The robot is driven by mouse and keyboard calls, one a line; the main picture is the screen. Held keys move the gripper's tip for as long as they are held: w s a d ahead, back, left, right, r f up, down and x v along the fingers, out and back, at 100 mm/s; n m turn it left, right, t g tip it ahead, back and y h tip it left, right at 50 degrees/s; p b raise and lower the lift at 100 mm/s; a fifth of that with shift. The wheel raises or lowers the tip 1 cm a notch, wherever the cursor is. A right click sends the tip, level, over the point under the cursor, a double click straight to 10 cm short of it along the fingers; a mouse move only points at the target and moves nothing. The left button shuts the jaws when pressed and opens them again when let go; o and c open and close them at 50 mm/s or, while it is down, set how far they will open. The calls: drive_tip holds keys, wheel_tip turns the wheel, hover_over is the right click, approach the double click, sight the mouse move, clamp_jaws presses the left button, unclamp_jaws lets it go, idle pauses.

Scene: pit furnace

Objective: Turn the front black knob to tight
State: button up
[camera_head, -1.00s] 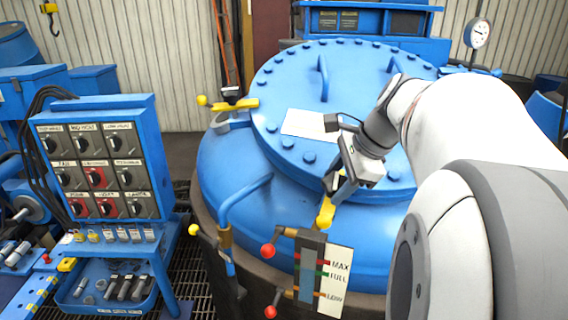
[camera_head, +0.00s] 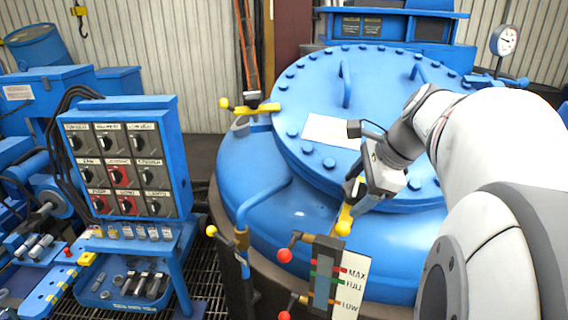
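A yellow clamp (camera_head: 345,219) sits at the front edge of the big blue furnace lid (camera_head: 300,95). My gripper (camera_head: 353,192) points down right at this clamp. The fingers are small and dark, and the front black knob is not clearly visible; the gripper seems to cover its place. I cannot tell whether the fingers are around the knob, touching it or just above it. A like yellow clamp (camera_head: 262,108) with a black knob (camera_head: 253,97) on top stands at the lid's left edge.
A blue control panel (camera_head: 122,160) with several black and red switches stands at the left, with a tool tray (camera_head: 100,297) below. A level gauge (camera_head: 322,275) with red-tipped valve levers is in front of the furnace. A white sheet (camera_head: 331,131) lies on the lid.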

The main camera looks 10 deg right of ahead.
drive_tip(key=v, duration=0.7)
drive_tip(key=shift+s+r, duration=0.2)
drive_tip(key=shift+r, duration=0.15)
drive_tip(key=shift+d, duration=0.15)
